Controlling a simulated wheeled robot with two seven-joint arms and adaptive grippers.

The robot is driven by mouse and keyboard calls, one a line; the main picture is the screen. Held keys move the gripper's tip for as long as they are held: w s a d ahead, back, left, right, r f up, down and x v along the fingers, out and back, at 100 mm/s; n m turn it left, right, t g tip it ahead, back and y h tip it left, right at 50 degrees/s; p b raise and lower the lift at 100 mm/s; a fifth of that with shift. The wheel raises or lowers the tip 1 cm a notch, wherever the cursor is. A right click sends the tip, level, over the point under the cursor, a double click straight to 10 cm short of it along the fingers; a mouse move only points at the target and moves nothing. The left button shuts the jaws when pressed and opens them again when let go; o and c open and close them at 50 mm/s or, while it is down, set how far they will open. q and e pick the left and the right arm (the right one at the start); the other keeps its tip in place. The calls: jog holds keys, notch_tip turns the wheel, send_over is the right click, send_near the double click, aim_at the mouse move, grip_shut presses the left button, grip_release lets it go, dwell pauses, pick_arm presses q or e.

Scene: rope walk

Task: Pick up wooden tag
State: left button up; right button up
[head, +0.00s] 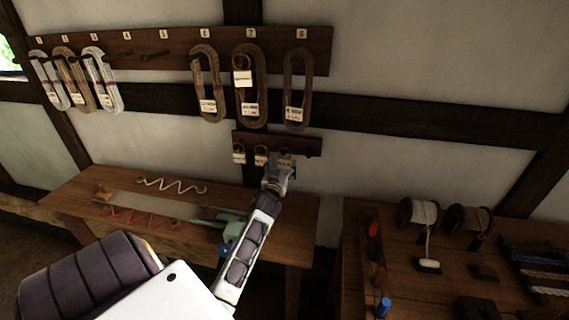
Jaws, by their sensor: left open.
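Small pale tags with dark rings hang from a short dark rail (306,146) on the wall: a left tag (238,155), a middle tag (260,157) and a right tag (286,154). Another pale tag (242,77) hangs by a ring over the coil under number 7. I cannot tell from here which tag is wooden. My left gripper (281,168) is open, in front of the rail's right part and by the right tag, partly covering it. I cannot tell whether it touches it. My right gripper is out of view.
A numbered peg board (150,52) above holds several labelled rope coils, with pegs 4 and 5 bare. A wooden bench (75,190) below carries a white zigzag cord (170,186) and a red one (140,216). A right table (400,250) holds spools and tools.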

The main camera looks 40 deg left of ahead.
aim_at(284, 160)
pick_arm(q)
jog(key=shift+r+p+x, duration=0.15)
jog(key=shift+p+x, duration=0.1)
jog(key=shift+x, duration=0.5)
jog(key=shift+r+p+x, duration=0.15)
jog(key=shift+p+x, duration=0.05)
jog(key=shift+x, duration=1.45)
jog(key=shift+f, duration=0.15)
jog(key=c, duration=1)
